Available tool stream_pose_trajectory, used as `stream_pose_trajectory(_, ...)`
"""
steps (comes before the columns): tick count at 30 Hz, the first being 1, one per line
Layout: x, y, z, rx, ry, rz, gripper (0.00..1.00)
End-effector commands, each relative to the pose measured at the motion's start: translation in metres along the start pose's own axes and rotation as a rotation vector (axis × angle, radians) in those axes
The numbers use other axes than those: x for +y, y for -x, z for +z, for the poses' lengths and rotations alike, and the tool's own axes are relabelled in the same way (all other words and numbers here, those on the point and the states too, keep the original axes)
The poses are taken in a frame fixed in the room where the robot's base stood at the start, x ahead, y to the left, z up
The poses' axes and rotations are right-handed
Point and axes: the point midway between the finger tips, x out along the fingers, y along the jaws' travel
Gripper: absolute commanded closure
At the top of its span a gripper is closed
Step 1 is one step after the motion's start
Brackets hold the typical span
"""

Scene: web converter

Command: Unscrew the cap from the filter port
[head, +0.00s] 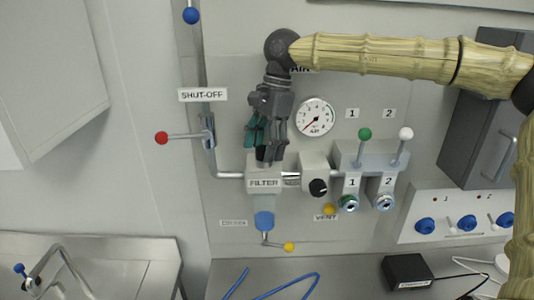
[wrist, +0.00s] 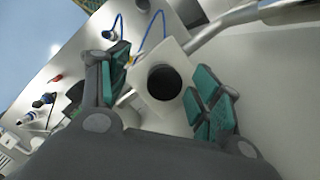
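The filter block (head: 264,186), a pale block labelled FILTER, sits on the pipe run in the lower middle of the head view. A black round cap (head: 268,154) stands on its top, partly hidden by my gripper. In the wrist view the cap shows as a black disc (wrist: 163,82) on the pale block's face. My gripper (head: 264,146) points down from above the block. In the wrist view, its green-padded fingers (wrist: 160,92) are spread on either side of the cap, with visible gaps. It is open and empty.
The shut-off valve with a red-ended lever (head: 162,138) is at left. A gauge (head: 315,117), a black regulator knob (head: 318,187) and two levered valves (head: 368,160) are at right. A blue bowl (head: 264,221) hangs below the block. A bench (head: 340,275) with a blue hose lies beneath.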

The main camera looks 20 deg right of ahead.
Motion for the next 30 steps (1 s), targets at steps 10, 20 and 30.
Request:
stream_pose_trajectory(10,-0.001,-0.0032,-0.0058,-0.002,-0.071,-0.022,0.36)
stream_pose_trajectory(20,-0.0021,-0.0039,-0.0052,-0.001,-0.318,-0.085,0.36)
stream_pose_trajectory(30,-0.003,-0.0039,-0.003,-0.002,-0.343,-0.091,0.36)
